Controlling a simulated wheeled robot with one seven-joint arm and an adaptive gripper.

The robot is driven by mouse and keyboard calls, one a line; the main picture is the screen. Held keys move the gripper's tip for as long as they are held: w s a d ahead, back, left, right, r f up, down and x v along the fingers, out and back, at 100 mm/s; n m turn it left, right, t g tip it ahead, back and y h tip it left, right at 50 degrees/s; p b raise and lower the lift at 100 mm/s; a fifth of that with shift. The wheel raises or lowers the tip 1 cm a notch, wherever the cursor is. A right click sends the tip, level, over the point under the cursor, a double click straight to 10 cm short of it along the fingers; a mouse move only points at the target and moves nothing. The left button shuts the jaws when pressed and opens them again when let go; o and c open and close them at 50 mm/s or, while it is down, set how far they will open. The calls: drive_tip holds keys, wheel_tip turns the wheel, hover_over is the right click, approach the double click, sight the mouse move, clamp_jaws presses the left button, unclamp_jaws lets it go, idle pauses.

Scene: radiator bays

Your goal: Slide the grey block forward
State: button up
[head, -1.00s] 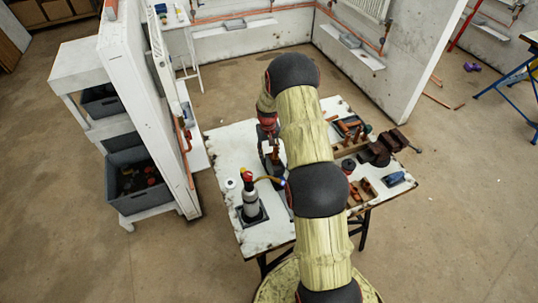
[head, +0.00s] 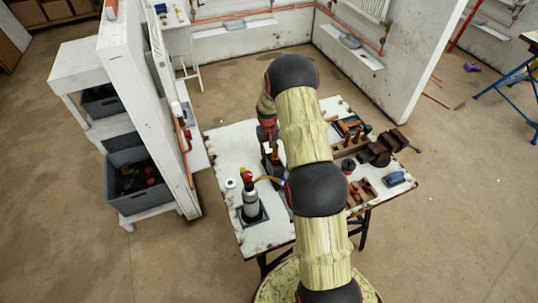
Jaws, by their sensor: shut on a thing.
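My gripper (head: 270,160) is low over the middle of the white worktable (head: 225,150), just left of my arm. It is small, dark and partly covered by my arm. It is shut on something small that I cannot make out. I cannot pick out a grey block for certain on the table. A block at the fingers or behind my arm would be hidden.
A brown vise (head: 382,150), wooden holders (head: 361,193) and a blue item (head: 395,178) are at the right. A white panel (head: 145,110) stands left of the table.

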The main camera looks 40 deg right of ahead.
clamp_jaws()
drive_tip(key=shift+s, duration=0.1)
drive_tip(key=s+a, duration=0.1)
drive_tip(key=s, duration=0.3)
drive_tip(key=s+a, duration=0.1)
drive_tip(key=s, duration=0.4)
drive_tip(key=s+a, duration=0.1)
drive_tip(key=s, duration=0.3)
drive_tip(key=shift+s+a+p, duration=0.35)
drive_tip(key=shift+s+p, duration=0.05)
drive_tip(key=o, duration=0.8)
unclamp_jaws()
drive_tip(key=shift+s, duration=0.15)
drive_tip(key=shift+o, duration=0.5)
drive_tip(key=shift+r, duration=0.3)
wheel_tip(320, 180, up, 11)
drive_tip(key=shift+w+r, duration=0.2)
drive_tip(key=shift+a, duration=0.1)
